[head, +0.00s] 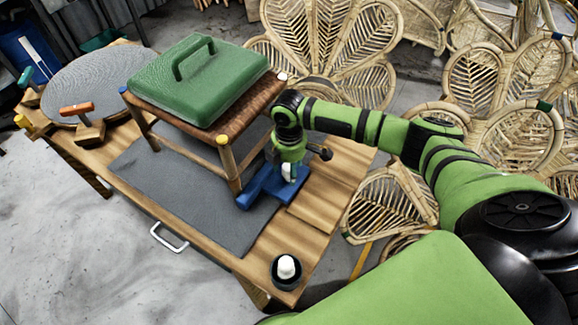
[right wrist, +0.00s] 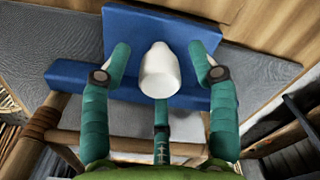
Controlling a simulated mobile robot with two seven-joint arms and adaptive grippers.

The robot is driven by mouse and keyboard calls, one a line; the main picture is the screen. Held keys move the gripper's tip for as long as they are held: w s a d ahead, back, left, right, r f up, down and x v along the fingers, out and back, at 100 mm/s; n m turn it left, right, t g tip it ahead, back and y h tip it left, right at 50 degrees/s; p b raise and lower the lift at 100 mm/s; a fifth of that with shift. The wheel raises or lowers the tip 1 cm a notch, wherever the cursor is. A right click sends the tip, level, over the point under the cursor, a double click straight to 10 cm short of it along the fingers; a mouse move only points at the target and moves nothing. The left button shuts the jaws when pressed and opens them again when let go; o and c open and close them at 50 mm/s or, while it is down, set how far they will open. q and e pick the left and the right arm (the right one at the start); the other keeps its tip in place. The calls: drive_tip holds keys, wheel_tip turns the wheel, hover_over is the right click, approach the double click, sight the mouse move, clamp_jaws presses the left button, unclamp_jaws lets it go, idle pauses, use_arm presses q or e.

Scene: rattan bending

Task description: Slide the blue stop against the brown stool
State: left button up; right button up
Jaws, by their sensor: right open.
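The blue stop (head: 262,190) sits on the wooden bench by the near right leg of the brown stool (head: 247,108). It also shows in the right wrist view (right wrist: 120,40), with a white knob (right wrist: 159,72) standing up from it. The stool's leg (right wrist: 47,115) is close to the stop's left end; I cannot tell whether they touch. My right gripper (head: 289,167) is over the stop. In the right wrist view its two green fingers (right wrist: 160,60) are open, one on each side of the knob, with gaps visible. My left gripper is out of view.
A green weight with a handle (head: 196,80) rests on the stool. A grey mat (head: 185,210) lies under the stool. A black cup (head: 287,273) with a white piece stands at the near corner. A clamp with an orange handle (head: 78,109) and a grey disc (head: 100,80) are at left.

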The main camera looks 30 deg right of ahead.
drive_tip(key=shift+r, duration=0.1)
wheel_tip(320, 180, up, 12)
idle(0.4)
idle(0.4)
